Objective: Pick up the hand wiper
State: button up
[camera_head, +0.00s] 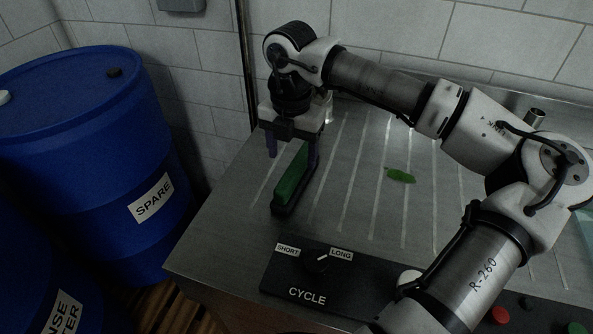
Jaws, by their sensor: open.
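The hand wiper (292,178) has a long green body on a dark base and lies on the metal table near its left side. My gripper (291,151) is above the wiper's far end, pointing down. Its two purple-tinted fingers are apart, one to the left of the wiper and one close to its right side. I cannot tell whether either finger touches it. My gripper partly hides the wiper's far end.
A green leaf-like piece (401,175) lies mid-table. A black panel (277,271) marked CYCLE, with a knob (316,263), stands at the front. Blue drums (88,150) stand to the left. A metal cylinder (534,118) is at the back right. My arm spans the right side.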

aim_at(297, 162)
jog(key=f+p, duration=0.1)
jog(key=f, duration=0.1)
jog(key=d+f+p, duration=0.1)
jog(key=f, duration=0.1)
jog(key=shift+f, duration=0.25)
jog(key=shift+w+a+f, duration=0.1)
jog(key=shift+f, duration=0.4)
jog(key=c, duration=1.1)
jog(key=shift+c, duration=0.2)
notch_tip(297, 162, up, 20)
jog(key=b, duration=0.3)
